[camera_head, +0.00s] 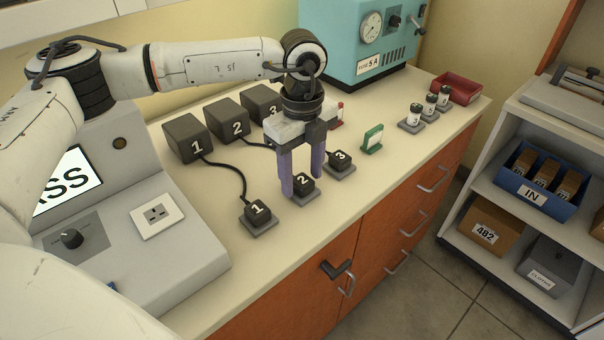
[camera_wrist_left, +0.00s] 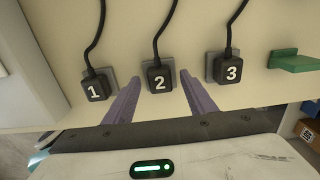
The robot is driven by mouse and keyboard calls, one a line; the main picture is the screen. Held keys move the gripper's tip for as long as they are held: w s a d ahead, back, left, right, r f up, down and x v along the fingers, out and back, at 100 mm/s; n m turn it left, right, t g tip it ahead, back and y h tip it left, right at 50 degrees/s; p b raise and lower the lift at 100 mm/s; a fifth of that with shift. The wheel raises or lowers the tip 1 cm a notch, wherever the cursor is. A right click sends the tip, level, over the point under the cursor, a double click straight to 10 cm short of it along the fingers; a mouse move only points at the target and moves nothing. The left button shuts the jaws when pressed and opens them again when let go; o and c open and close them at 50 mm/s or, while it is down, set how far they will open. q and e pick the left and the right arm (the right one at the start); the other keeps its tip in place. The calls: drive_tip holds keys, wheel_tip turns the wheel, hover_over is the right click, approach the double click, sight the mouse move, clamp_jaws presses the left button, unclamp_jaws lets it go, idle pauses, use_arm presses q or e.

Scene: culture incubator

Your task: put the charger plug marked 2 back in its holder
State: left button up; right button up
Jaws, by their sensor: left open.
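The charger plug marked 2 (camera_head: 303,181) is a small black block, sitting on a grey square holder (camera_head: 306,196) near the counter's front edge. In the left wrist view plug 2 (camera_wrist_left: 159,80) rests over its grey pad, with its black cord leading away. My left gripper (camera_head: 301,185) points down at plug 2, its two purple fingers open, one on either side. In the left wrist view the fingers (camera_wrist_left: 160,77) are apart, with gaps beside the plug. Whether the plug is fully seated is hard to tell. My right gripper is not in view.
Plug 1 (camera_head: 258,211) and plug 3 (camera_head: 340,159) sit on similar pads on either side. Black charger boxes, including box 2 (camera_head: 232,121), stand behind. A grey console with a socket (camera_head: 157,214) is at left; a green stand (camera_head: 372,139) is at right.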

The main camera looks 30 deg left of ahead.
use_arm(q)
wheel_tip(320, 180, up, 10)
drive_tip(key=shift+b, duration=0.35)
drive_tip(key=shift+f, duration=0.15)
